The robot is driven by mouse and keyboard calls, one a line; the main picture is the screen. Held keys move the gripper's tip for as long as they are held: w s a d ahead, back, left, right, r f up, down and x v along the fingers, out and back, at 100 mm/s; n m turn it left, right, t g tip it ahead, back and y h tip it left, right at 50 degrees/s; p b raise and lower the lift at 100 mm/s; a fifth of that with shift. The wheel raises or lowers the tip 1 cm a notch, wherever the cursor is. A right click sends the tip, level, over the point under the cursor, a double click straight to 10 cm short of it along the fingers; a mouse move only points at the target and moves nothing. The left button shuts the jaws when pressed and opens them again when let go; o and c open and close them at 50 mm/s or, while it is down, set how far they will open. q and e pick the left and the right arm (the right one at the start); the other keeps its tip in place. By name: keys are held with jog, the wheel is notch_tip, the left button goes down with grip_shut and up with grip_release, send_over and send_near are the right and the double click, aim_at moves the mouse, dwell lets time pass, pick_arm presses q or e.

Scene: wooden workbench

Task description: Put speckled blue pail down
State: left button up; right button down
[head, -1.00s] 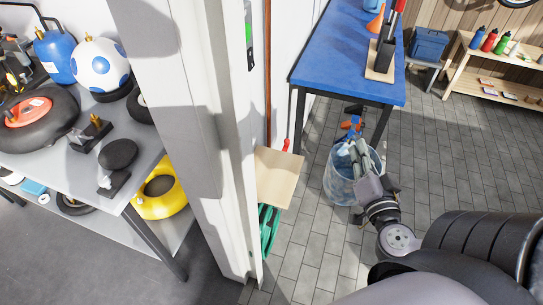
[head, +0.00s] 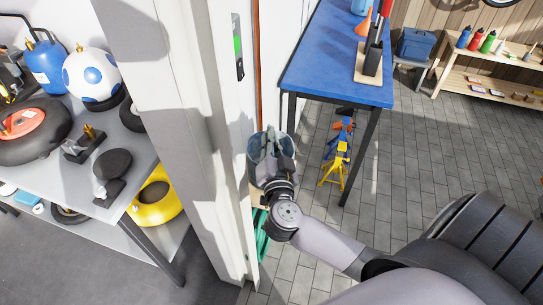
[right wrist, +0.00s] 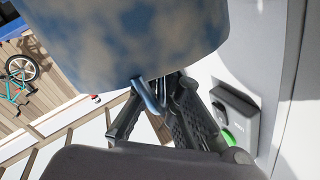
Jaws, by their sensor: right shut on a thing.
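The speckled blue pail (head: 256,170) hangs from my right gripper (head: 277,158), beside the white post and left of the blue table. In the right wrist view the pail (right wrist: 125,38) fills the top, with mottled blue and beige sides. There the fingers of my right gripper (right wrist: 160,105) are shut on a blue piece of it that looks like its handle. The pail and gripper cover most of the small wooden board in the head view, so I cannot tell whether the pail touches it. My left gripper is not in view.
The white post (head: 185,130) stands close left of the pail. A grey shelf (head: 145,150) holds tyres and tanks at left. Grey floor tiles (head: 415,150) are clear at right.

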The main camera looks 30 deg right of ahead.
notch_tip(320, 180, down, 7)
jog(key=shift+s+d+r+b, duration=0.1)
jog(key=shift+d+r+b, duration=0.1)
jog(key=shift+b, duration=0.35)
jog(key=shift+a+f, duration=0.1)
jog(key=shift+a, duration=0.05)
jog(key=shift+f, duration=0.2)
jog(key=c, duration=1.8)
grip_release()
jog(key=shift+a, duration=0.1)
